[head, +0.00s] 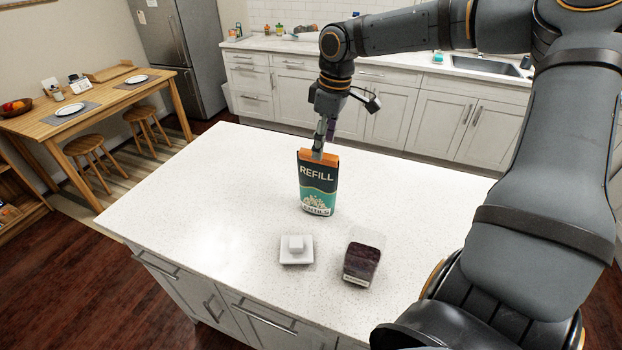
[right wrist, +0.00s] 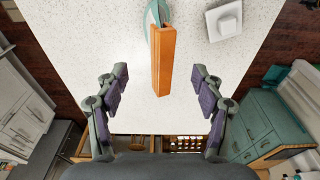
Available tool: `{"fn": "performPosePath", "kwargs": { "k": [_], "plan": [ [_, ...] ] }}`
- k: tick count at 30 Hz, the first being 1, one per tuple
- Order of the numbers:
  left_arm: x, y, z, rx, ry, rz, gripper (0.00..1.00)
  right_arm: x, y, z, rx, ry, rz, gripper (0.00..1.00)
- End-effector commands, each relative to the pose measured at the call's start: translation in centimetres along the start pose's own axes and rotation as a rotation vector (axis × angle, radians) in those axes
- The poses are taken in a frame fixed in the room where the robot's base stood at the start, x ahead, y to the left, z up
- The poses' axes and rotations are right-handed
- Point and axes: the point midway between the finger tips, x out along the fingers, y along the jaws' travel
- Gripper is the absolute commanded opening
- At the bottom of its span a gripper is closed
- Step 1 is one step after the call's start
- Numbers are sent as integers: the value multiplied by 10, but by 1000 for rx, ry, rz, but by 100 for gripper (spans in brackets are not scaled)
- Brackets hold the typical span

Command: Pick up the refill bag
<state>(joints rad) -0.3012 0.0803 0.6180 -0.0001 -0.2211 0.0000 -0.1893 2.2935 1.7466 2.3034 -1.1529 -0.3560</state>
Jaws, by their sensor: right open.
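The refill bag (head: 318,190) stands upright on the white counter. It is dark and teal with an orange top edge and the word REFILL on its front. My right gripper (head: 325,145) is just above and behind its top edge in the head view. In the right wrist view the bag's orange top (right wrist: 164,60) lies ahead, between the lines of the two fingers. The right gripper (right wrist: 160,96) is open and empty, with its fingers spread on both sides. My left gripper is not in view.
A white square dish with a knob (head: 297,250) and a clear container with dark contents (head: 361,262) stand on the counter (head: 220,190) in front of the bag. The counter left of the bag is clear. A wooden table (head: 90,105) is at the far left.

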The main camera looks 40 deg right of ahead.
Motion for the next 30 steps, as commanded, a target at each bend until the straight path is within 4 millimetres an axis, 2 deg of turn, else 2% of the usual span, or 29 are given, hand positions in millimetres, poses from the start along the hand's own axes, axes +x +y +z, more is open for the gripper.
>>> {"fn": "performPosePath", "kwargs": {
  "k": [3,5,8,12,15,17,22,30],
  "plan": [
    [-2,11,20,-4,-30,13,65,23,0,1,1,-4,-4,68],
    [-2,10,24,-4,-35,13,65,32,0,0,1,-3,-3,68],
    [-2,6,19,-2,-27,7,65,40,0,0,0,-2,-1,68],
    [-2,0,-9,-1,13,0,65,43,0,0,0,-1,-1,68],
    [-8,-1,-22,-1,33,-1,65,56,2,-1,1,-6,-3,68],
    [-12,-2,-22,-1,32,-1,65,67,3,-2,1,-8,-3,68],
    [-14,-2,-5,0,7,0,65,90,3,-2,0,-3,-1,68],
    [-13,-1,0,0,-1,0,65,93,4,-3,0,-1,0,68]
  ]
}}
